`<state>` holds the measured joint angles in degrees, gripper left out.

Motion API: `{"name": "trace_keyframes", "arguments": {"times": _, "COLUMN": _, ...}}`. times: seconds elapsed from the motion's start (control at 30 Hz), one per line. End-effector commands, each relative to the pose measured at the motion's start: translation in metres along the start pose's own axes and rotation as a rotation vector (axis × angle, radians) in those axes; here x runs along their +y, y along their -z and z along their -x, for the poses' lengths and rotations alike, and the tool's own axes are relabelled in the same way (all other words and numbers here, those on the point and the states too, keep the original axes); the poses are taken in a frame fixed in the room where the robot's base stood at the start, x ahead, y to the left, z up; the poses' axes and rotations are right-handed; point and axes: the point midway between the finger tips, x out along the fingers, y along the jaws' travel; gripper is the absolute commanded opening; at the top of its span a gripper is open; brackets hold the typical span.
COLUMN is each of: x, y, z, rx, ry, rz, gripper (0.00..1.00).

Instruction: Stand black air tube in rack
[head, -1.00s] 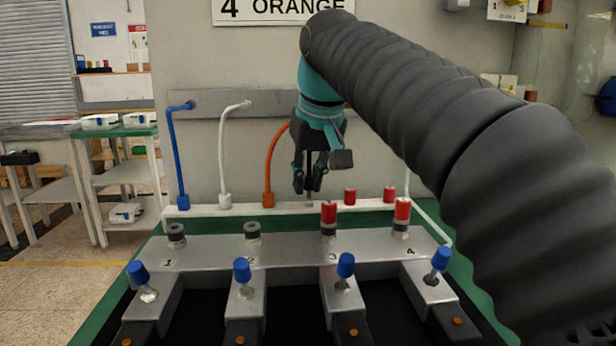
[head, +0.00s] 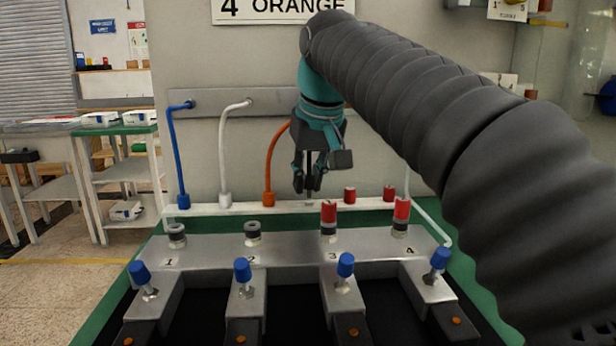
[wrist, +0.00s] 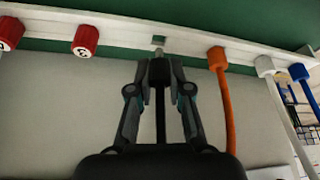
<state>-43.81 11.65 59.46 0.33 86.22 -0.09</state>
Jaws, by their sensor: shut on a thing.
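My gripper (head: 308,183) is shut on the black air tube (head: 310,160), above the white rack rail (head: 330,207). In the wrist view, my gripper's fingers (wrist: 160,72) close on the tube's black end (wrist: 160,73), and a short metal tip points at the rail (wrist: 125,36). A small square opening (wrist: 158,40) in the rail lies just beyond that tip. I cannot tell whether the tip touches the rail. A blue tube (head: 178,160), a white tube (head: 222,160) and an orange tube (head: 270,165) stand in the rack to the left.
Two red caps (head: 349,195) (head: 389,193) sit on the rail to the right. In front is a grey metal fixture (head: 290,250) with blue-knobbed clamps (head: 242,270) and red-topped posts (head: 328,213). A wall stands close behind the rack.

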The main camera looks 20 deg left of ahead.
Motion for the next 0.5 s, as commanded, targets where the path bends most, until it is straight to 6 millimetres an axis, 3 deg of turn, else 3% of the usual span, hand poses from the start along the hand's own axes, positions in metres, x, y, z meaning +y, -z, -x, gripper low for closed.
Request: {"name": "trace_keyframes", "arguments": {"times": 0.5, "x": 0.0001, "y": -0.0046, "z": -0.0108, "rx": -0.001, "ry": 0.000, "rz": 0.000, "gripper": 0.00}}
